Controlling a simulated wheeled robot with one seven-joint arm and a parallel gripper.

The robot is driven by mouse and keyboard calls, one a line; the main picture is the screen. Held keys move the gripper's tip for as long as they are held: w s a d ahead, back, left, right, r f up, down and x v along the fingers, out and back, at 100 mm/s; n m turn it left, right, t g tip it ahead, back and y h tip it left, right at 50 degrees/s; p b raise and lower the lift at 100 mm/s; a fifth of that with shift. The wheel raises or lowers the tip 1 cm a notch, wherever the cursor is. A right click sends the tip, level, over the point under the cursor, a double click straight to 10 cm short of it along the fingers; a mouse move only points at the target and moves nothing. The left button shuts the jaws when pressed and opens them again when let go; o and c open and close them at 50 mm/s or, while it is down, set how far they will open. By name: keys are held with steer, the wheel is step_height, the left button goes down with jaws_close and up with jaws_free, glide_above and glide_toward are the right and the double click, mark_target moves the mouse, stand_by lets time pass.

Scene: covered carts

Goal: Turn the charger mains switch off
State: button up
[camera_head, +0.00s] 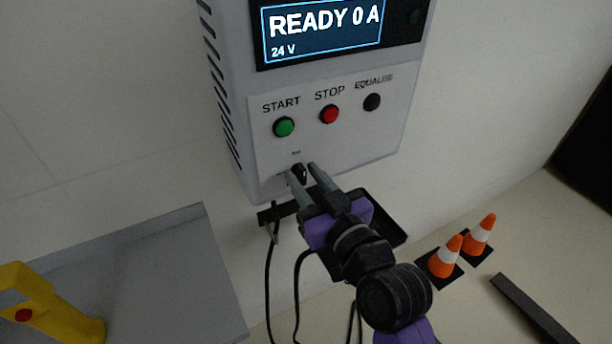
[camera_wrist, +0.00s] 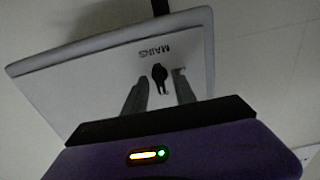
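The charger (camera_head: 330,145) is a light grey wall box with a lit display reading "READY 0 A, 24 V". The mains switch (camera_head: 301,174) is a small black knob low on its front; in the wrist view the black switch (camera_wrist: 160,76) sits under the upside-down "MAINS" label. My gripper (camera_head: 302,168) is at the charger's lower front with its two grey fingers apart, one on each side of the switch. In the wrist view the fingers of my gripper (camera_wrist: 160,88) also stand apart around the switch. I cannot tell whether either finger touches it.
Above the switch are a green START button (camera_head: 283,127), a red STOP button (camera_head: 328,114) and a dark EQUALISE button (camera_head: 372,102). Black cables (camera_head: 269,275) hang below the charger. A yellow object (camera_head: 45,305) stands at lower left; two orange cones (camera_head: 446,257) stand at right.

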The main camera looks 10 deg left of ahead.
jaws_close()
